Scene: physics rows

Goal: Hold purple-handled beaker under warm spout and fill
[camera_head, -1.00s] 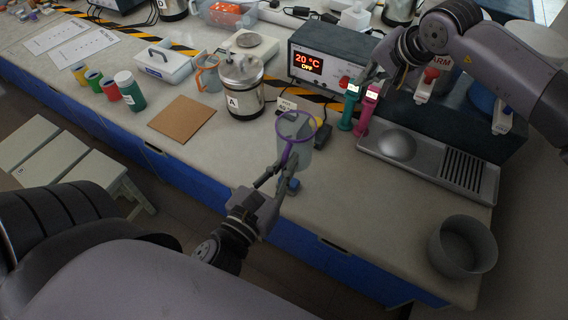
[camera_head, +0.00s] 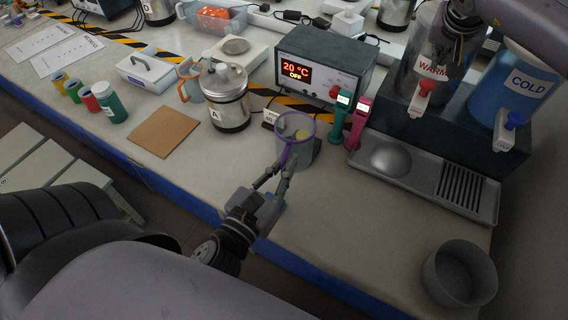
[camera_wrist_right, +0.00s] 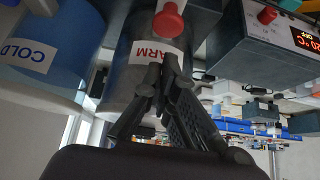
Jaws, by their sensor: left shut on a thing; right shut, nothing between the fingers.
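The purple-handled beaker (camera_head: 294,146) is clear with a purple rim and handle. My left gripper (camera_head: 286,166) is shut on its handle side and holds it near the front of the bench, left of the dispenser. The warm tank (camera_head: 432,58), labelled WARM, has a red-topped spout (camera_head: 421,97). My right gripper (camera_head: 462,25) is at the upper right, in front of the warm tank. In the right wrist view the right gripper (camera_wrist_right: 170,62) is shut and empty, its tips overlapping the WARM label, just below the red tap knob (camera_wrist_right: 168,20).
The blue COLD tank (camera_head: 520,85) stands right of the warm one. A grey bowl (camera_head: 459,273) sits front right.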

